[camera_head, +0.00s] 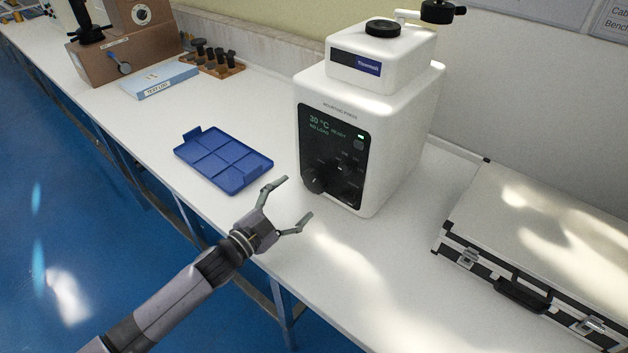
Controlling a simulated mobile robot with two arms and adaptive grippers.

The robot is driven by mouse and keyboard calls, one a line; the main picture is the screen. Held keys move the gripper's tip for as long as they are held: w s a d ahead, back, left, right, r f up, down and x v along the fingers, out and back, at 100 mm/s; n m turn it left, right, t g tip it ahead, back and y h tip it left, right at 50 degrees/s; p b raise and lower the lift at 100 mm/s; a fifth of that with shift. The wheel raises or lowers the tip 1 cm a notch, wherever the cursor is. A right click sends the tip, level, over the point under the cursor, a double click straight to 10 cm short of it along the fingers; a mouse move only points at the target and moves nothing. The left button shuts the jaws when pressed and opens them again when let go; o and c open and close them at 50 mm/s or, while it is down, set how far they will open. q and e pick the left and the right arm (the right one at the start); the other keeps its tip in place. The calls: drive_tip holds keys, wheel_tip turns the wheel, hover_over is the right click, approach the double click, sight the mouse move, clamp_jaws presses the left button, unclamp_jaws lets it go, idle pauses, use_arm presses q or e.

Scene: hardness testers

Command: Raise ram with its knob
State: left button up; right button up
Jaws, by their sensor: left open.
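The white mounting press (395,130) stands on the bench right of centre. Its dark front panel (334,155) has a lit display reading 30 °C and READY. A large black knob (316,179) sits at the lower left of the panel, with smaller controls beside it. On top are a round black cap (383,28) and a white arm with a black knob (438,12). The ram itself is not visible. My left gripper (294,205) is open and empty, just in front of and below the panel, apart from the large knob. My right gripper is not in view.
A blue compartment tray (224,159) lies left of the press. A silver case (540,255) lies at the right. A blue test log (160,79), a wooden rack (218,66) and a brown tester (130,45) stand farther back. The bench front before the press is clear.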

sight(313, 183)
use_arm(q)
drive_tip(key=x, duration=0.7)
drive_tip(key=shift+d, duration=0.1)
drive_tip(key=shift+w+d, duration=0.2)
drive_tip(key=shift+w, duration=0.15)
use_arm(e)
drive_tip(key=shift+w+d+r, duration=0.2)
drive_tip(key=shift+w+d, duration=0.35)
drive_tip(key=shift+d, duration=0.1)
use_arm(q)
drive_tip(key=c, duration=1.2)
drive_tip(key=shift+o, duration=0.2)
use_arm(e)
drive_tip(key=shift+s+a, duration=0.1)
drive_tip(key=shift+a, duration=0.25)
